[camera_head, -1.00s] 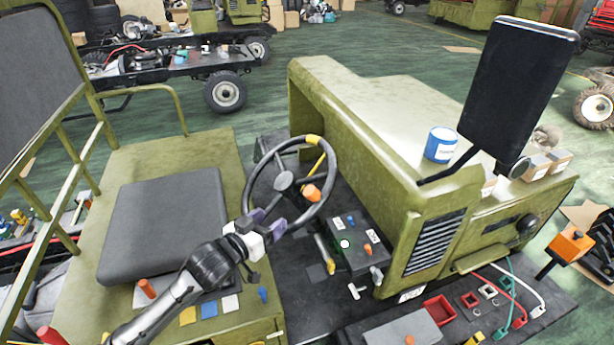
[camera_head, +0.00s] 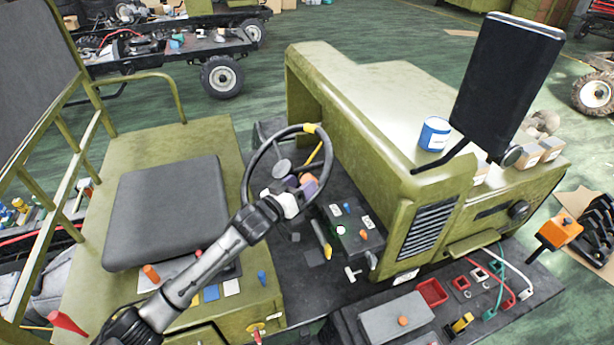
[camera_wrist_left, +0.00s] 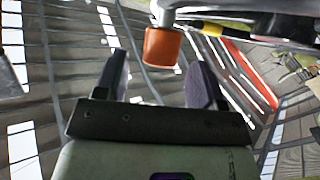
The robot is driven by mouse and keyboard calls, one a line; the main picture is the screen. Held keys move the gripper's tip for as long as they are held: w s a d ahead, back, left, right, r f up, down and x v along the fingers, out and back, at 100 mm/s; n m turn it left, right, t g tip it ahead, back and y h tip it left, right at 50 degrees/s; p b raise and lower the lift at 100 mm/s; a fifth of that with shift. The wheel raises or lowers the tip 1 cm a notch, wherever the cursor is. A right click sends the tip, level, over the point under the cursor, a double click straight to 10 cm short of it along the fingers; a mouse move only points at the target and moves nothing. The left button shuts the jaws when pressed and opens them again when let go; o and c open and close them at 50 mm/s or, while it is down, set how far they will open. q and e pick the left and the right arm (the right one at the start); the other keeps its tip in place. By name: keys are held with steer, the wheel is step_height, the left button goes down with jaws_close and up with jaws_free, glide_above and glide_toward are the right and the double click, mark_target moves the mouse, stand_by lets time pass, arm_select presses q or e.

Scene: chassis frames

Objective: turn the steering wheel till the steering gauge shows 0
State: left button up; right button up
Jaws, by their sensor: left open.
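The steering wheel (camera_head: 251,169) is a dark ring on a column beside the seat, with a yellow band at its upper right rim and a yellow strip inside. Its orange knob (camera_head: 309,179) is at the lower right of the ring. My left gripper (camera_head: 297,184) is at the knob, with its purple fingers spread. In the left wrist view, the orange knob (camera_wrist_left: 162,47) hangs from the rim just beyond the gap between the open fingers (camera_wrist_left: 160,78), with no grip on it. I cannot make out a steering gauge or its reading. My right gripper is out of view.
A black seat (camera_head: 167,210) is left of the wheel. A dark control box (camera_head: 350,235) with buttons and levers stands right of it. The green hood (camera_head: 375,100) rises beyond, with a blue-and-white can (camera_head: 434,134) and a black mirror (camera_head: 508,85).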

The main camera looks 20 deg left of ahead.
mark_target(304, 182)
arm_select(q)
steer(key=shift+x, duration=1.4)
steer(key=shift+w, duration=0.15)
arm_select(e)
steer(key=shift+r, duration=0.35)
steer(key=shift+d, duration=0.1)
